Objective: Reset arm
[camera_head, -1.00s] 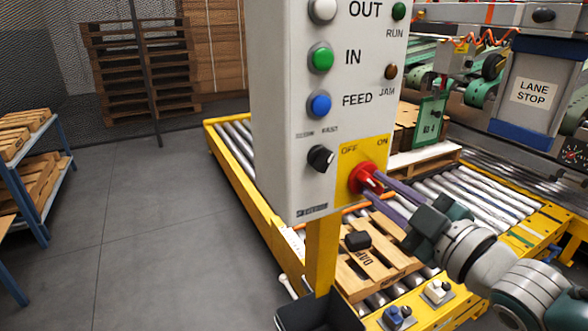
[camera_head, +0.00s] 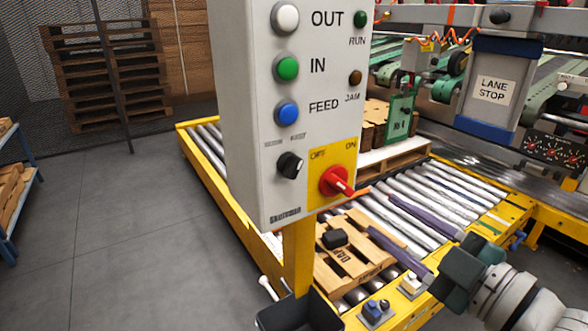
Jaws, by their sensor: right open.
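A red rotary switch (camera_head: 336,181) sits on a yellow plate marked OFF and ON, low on the grey control box (camera_head: 245,110). Its handle slants down to the right. My right gripper (camera_head: 387,213) is open and empty, to the right of and below the switch, with a gap between the fingertips and the knob. Its two dark purple fingers are spread apart over the roller conveyor in the picture. My left gripper is not in view.
The box stands on a yellow post (camera_head: 297,255) with a black bin (camera_head: 300,312) at its foot. A wooden pallet (camera_head: 350,262) lies on the roller conveyor (camera_head: 420,205). A LANE STOP box (camera_head: 495,90) stands at right. Grey floor (camera_head: 120,230) is clear at left.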

